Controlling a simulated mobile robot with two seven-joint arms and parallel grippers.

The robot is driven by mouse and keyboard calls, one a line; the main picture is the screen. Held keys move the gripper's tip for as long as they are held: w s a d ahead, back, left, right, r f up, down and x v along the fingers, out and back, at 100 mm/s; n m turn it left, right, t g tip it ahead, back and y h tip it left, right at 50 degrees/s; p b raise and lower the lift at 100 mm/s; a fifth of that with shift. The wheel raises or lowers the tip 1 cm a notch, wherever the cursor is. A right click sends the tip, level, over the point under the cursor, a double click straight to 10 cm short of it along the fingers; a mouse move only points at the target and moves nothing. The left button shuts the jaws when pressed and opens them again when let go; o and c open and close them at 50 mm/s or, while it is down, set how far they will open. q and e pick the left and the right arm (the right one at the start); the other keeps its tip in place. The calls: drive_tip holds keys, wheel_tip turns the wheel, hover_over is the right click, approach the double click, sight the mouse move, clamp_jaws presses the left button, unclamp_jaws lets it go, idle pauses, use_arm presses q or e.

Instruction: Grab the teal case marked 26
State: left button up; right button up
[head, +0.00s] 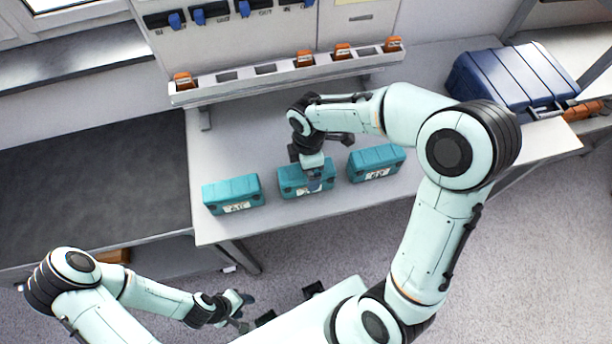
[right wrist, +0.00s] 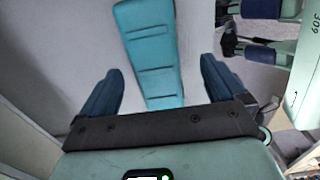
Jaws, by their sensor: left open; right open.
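Three teal cases with white labels lie in a row on the light table: a left one (head: 232,194), a middle one (head: 294,182) and a right one (head: 376,162). The label numbers are too small to read, so I cannot tell which is marked 26. My right gripper (head: 313,178) is over the middle case and hides part of its top and label. In the right wrist view, a teal case (right wrist: 148,45) lies between the open fingers of my right gripper (right wrist: 160,80), with gaps on both sides. My left gripper (head: 241,306) is open and empty, low over the floor.
A rack (head: 285,76) with orange items stands behind the cases. A big blue case (head: 510,77) sits at the table's right end. A dark worktop (head: 95,185) adjoins on the left. The table's front edge is close to the left case.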

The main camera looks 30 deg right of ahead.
wheel_tip(320, 180, down, 3)
drive_tip(key=shift+w+r, duration=0.1)
drive_tip(key=shift+w, duration=0.05)
wheel_tip(320, 180, down, 5)
drive_tip(key=shift+w+f, duration=0.1)
drive_tip(key=c, duration=1.4)
drive_tip(key=shift+r, duration=0.2)
